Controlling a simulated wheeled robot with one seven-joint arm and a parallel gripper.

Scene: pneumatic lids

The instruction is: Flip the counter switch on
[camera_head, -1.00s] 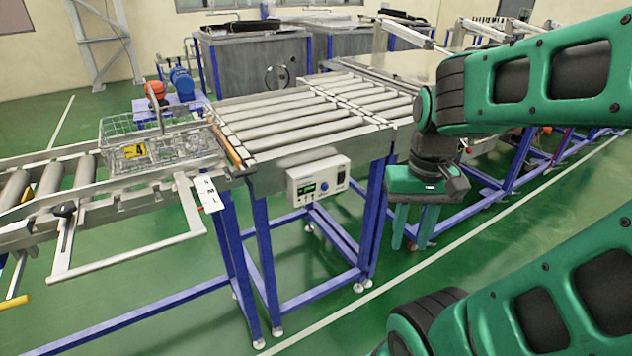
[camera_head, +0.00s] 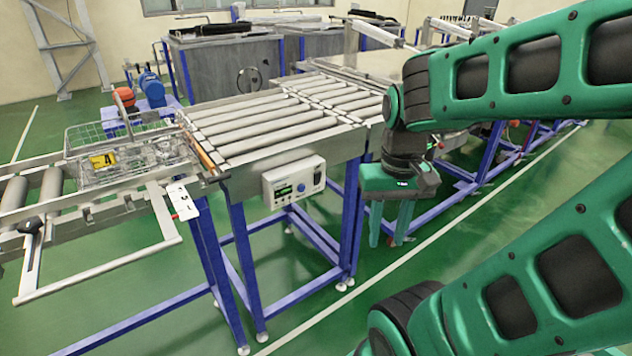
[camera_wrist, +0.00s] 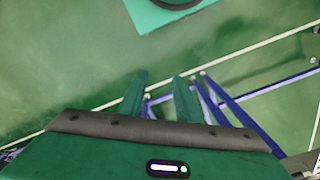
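The counter (camera_head: 294,182) is a white box with a green-lit display, a blue knob and a dark switch (camera_head: 317,176) at its right end. It is fixed to the front side of the roller conveyor. The switch's position is too small to tell. My gripper (camera_head: 385,240) hangs pointing down, to the right of the counter and apart from it. In the wrist view my gripper's two green fingers (camera_wrist: 158,82) stand apart with nothing between them. The counter does not show in the wrist view.
The roller conveyor (camera_head: 262,128) stands on blue legs behind the counter. A wire basket (camera_head: 85,172) with a yellow tag sits at its left. A metal bar frame (camera_head: 100,272) juts out at the front left. Green floor in front of the counter is open.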

